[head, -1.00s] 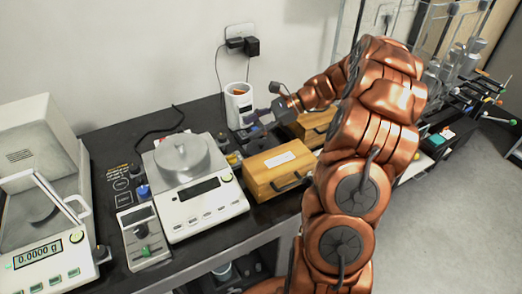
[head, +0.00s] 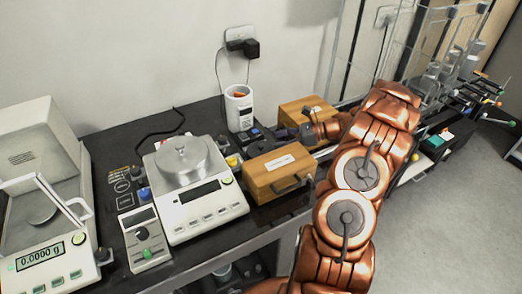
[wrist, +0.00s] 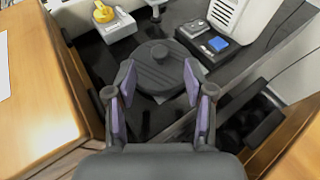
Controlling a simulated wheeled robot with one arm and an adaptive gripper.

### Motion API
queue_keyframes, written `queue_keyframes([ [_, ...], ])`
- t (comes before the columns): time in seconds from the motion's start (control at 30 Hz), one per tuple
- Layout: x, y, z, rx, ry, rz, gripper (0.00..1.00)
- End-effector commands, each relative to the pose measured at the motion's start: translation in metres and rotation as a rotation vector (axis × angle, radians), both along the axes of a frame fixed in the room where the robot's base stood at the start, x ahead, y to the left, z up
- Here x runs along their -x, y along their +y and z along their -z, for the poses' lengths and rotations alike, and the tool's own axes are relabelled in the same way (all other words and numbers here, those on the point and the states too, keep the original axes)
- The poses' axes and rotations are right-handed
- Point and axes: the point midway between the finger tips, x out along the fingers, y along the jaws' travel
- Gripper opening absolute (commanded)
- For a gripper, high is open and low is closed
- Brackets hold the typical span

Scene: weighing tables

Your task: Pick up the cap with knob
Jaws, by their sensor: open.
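A dark grey round cap with a raised knob (wrist: 158,68) lies in the wrist view, on a light base or sheet on the black bench. My gripper (wrist: 159,80) is open, its two purple-padded fingers to the left and right of the cap in the picture, with nothing held between them. In the head view, my gripper (head: 284,135) is low in the gap between two wooden boxes. The cap is not clearly visible there, hidden by the front box and the gripper.
The front wooden box (head: 279,172) and the rear wooden box (head: 305,110) stand close on either side of my gripper. A white container (head: 239,108) is behind it to the left. A balance with a silver knobbed lid (head: 182,158) stands further left.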

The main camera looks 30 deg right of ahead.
Motion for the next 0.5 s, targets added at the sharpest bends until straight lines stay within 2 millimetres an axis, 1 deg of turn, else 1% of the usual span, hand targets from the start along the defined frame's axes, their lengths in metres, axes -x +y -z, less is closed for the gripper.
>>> queue_keyframes([
  [0.03, 0.001, 0.000, 0.006, -0.002, 0.002, 0.000, 0.53],
  [0.1, -0.001, 0.003, 0.010, -0.002, 0.001, -0.001, 0.53],
  [0.37, -0.011, 0.014, 0.014, -0.001, -0.001, -0.002, 0.53],
  [0.5, -0.022, 0.030, 0.019, -0.004, 0.000, -0.005, 0.53],
])
